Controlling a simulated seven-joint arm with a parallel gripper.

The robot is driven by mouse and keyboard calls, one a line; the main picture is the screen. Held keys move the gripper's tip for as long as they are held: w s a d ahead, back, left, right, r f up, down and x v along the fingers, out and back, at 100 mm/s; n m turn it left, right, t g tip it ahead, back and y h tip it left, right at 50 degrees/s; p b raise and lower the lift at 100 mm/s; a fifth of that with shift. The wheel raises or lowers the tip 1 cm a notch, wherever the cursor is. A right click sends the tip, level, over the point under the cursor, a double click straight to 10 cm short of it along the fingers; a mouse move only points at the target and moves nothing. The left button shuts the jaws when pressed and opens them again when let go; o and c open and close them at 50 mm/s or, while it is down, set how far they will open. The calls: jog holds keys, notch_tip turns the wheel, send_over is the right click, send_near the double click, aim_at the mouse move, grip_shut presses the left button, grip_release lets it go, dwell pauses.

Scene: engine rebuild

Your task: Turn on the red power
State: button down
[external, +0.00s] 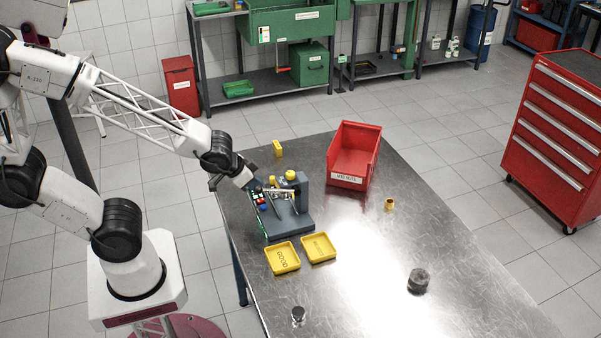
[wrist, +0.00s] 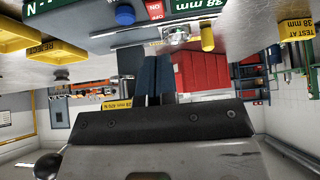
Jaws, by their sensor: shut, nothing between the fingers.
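The test fixture (external: 292,222) is a grey block with a green front panel, on the near left part of the metal table. Small red (external: 263,202) and blue parts show on its panel. In the wrist view, the picture is upside down. The green panel edge lies at the top, with a blue knob (wrist: 125,14) and a red piece (wrist: 155,10) with white lettering beside it. I cannot tell whether the red piece is the power switch, or its state. My gripper (external: 254,186) is shut and empty, close to the panel's upper left end; its dark fingers (wrist: 152,62) also show in the wrist view. Contact is unclear.
Two yellow trays (external: 283,270) lie in front of the fixture, one marked GOOD. A red bin (external: 348,178) stands behind it to the right. A yellow block (external: 278,148) stands at the table's far edge.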

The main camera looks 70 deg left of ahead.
jog(key=s+r, duration=0.5)
jog(key=s, duration=0.3)
jog(key=shift+r, duration=0.15)
dwell(0.5)
jog(key=s+a+r+g, duration=0.3)
jog(key=s+r+g, duration=0.1)
jog(key=s+r, duration=0.2)
jog(key=shift+v, duration=0.95)
